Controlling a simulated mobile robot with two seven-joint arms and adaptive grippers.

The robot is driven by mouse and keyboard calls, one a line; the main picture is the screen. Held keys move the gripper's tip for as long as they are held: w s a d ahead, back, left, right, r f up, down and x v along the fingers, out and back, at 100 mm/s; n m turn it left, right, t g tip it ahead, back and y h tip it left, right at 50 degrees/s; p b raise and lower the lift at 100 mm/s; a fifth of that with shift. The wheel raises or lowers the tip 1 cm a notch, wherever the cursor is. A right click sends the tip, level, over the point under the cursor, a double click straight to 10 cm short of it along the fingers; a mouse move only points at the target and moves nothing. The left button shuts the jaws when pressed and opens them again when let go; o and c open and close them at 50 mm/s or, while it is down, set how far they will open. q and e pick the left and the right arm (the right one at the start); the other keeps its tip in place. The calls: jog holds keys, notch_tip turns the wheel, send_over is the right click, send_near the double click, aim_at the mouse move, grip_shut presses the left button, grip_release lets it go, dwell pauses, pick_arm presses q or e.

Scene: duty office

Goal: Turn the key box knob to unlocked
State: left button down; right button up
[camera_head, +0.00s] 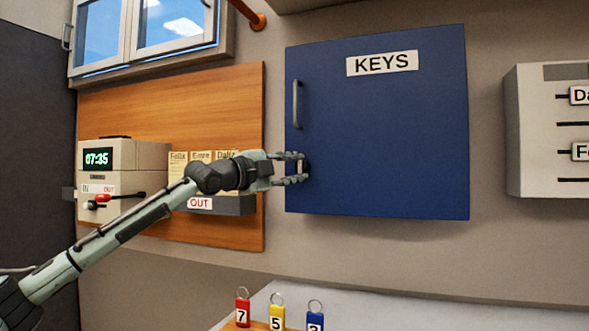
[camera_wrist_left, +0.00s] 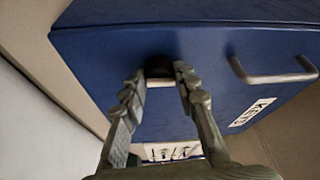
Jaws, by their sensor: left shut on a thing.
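The blue key box (camera_head: 385,130) hangs on the wall with its door shut and a KEYS label (camera_head: 382,63). It also fills much of the left wrist view (camera_wrist_left: 225,70). Its grey bar handle (camera_head: 296,104) is at the door's upper left. The dark knob (camera_head: 306,167) is low on the door's left side, mostly hidden by the fingers; it shows in the left wrist view (camera_wrist_left: 158,66) between the fingertips. My left gripper (camera_head: 300,168) is shut on the knob. I cannot read the knob's setting. My right gripper is not in view.
Left of the box, a wooden board (camera_head: 240,100) carries a time clock (camera_head: 108,158) and an OUT card rack (camera_head: 228,206). Numbered key tags (camera_head: 276,316) stand below on a surface. A white slotted panel (camera_head: 545,130) is at the right. The wall below the box is clear.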

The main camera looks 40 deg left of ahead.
pick_arm(q)
jog(key=c, duration=1.2)
grip_release()
jog(key=shift+o, duration=0.2)
jog(key=shift+s, duration=0.1)
jog(key=s+a, duration=0.1)
jog(key=s, duration=1)
jog(key=shift+s+a+f, duration=0.35)
jog(key=shift+a+f, duration=0.05)
jog(key=shift+f, duration=0.05)
